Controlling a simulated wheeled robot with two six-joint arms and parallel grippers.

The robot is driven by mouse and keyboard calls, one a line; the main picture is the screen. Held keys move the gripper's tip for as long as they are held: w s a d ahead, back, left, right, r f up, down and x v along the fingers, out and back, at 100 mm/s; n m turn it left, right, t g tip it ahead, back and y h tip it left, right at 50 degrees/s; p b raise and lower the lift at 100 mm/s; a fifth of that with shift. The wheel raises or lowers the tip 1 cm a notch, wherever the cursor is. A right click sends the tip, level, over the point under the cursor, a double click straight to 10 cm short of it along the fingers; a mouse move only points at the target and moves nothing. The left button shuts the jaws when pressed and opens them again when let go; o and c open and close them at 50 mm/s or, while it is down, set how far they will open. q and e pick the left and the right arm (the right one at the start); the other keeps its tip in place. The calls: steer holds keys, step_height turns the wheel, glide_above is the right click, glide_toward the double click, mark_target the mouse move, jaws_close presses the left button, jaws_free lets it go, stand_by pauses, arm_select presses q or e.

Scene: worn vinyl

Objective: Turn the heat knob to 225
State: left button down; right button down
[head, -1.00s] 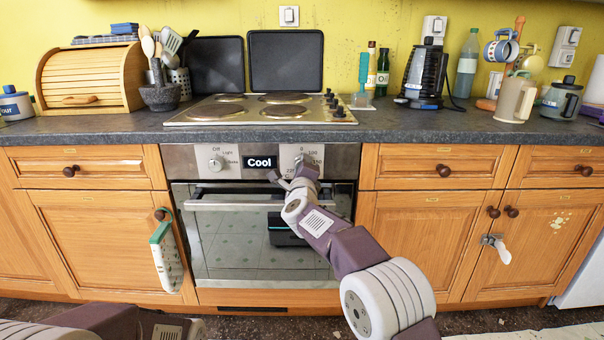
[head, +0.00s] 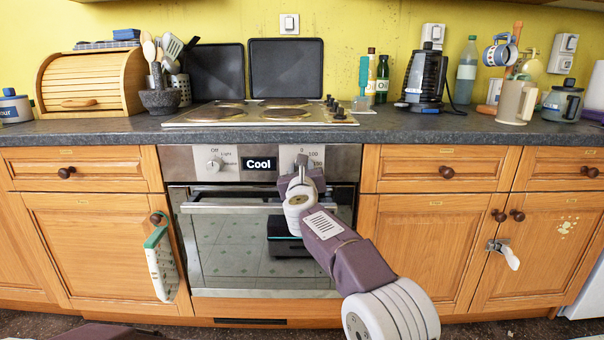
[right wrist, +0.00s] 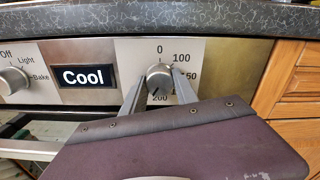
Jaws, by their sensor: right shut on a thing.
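The heat knob (right wrist: 158,76) is a round silver knob on the oven's control panel, inside a pale dial plate marked 0, 100, 150 and 200. My right gripper (right wrist: 159,83) is shut on it, one finger on each side. In the head view the right gripper (head: 302,170) reaches up to the dial and mostly covers the knob. The right finger covers part of the numbers, and 225 cannot be read. I cannot tell the pointer's exact setting. The display (right wrist: 84,77) reads "Cool". My left gripper is out of view.
A second knob (head: 214,164), marked Off, Light and Bake, sits left of the display. The oven door handle (head: 232,208) runs below the panel. The hob (head: 255,113) and dark worktop (head: 90,131) are above.

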steer(key=shift+m+b, duration=0.4)
steer(key=shift+m, duration=0.8)
steer(key=c, duration=0.9)
jaws_free()
steer(key=shift+c, duration=0.2)
